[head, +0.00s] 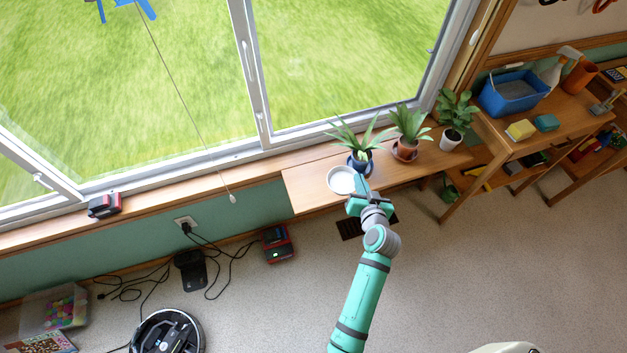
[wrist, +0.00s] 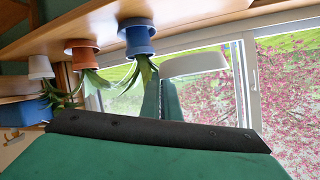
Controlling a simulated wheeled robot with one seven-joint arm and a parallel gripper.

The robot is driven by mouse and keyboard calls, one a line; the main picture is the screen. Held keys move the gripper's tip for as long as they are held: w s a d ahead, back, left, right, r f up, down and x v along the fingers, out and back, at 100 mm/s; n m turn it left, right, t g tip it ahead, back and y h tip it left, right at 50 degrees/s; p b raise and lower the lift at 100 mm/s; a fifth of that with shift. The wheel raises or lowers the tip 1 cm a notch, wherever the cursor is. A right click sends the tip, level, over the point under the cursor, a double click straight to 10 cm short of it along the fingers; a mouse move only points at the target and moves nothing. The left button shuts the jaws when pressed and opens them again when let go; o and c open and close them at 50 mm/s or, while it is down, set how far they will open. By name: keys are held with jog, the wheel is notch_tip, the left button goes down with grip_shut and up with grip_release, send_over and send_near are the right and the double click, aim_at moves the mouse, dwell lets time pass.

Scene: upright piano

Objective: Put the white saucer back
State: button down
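The white saucer (head: 341,180) appears just left of my gripper (head: 362,187) in the head view, over the left part of the wooden plant shelf (head: 305,187). In the wrist view, which is upside down, the saucer (wrist: 195,64) is seen edge-on, rim upward, with a gap between it and the shelf (wrist: 200,14). The two teal fingers (wrist: 161,98) are close together at the saucer's edge and look shut on it. The white pot (head: 450,138) with a leafy plant stands at the shelf's right end; it also shows in the wrist view (wrist: 40,67).
A blue pot (head: 359,164) with a spiky plant stands right beside my gripper. A terracotta pot (head: 406,149) with a similar plant stands between it and the white pot. The window (head: 262,135) is behind the shelf. The shelf's left end is clear.

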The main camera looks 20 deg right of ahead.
aim_at(340, 177)
jog(key=w+a+f, duration=0.1)
jog(key=w, duration=0.1)
jog(key=w+a+f, duration=0.1)
jog(key=w+a, duration=0.1)
jog(key=w+a+f, duration=0.1)
jog(key=w, duration=0.1)
jog(key=shift+w+a+f, duration=0.15)
jog(key=shift+w+f, duration=0.15)
jog(key=shift+w, duration=0.05)
jog(key=w+f, duration=0.1)
jog(key=w+a+f, duration=0.1)
jog(key=f, duration=0.1)
jog(key=w+a+f, duration=0.1)
jog(key=shift+w+a+f, duration=0.25)
jog(key=shift+w+f, duration=0.15)
jog(key=shift+w+a+f, duration=0.2)
jog(key=shift+w+f, duration=0.1)
jog(key=shift+f, duration=0.15)
jog(key=shift+w+a+f, duration=0.1)
jog(key=shift+f, duration=0.85)
jog(key=shift+w+a+f, duration=0.1)
jog(key=shift+f, duration=0.8)
jog(key=c, duration=2)
grip_release()
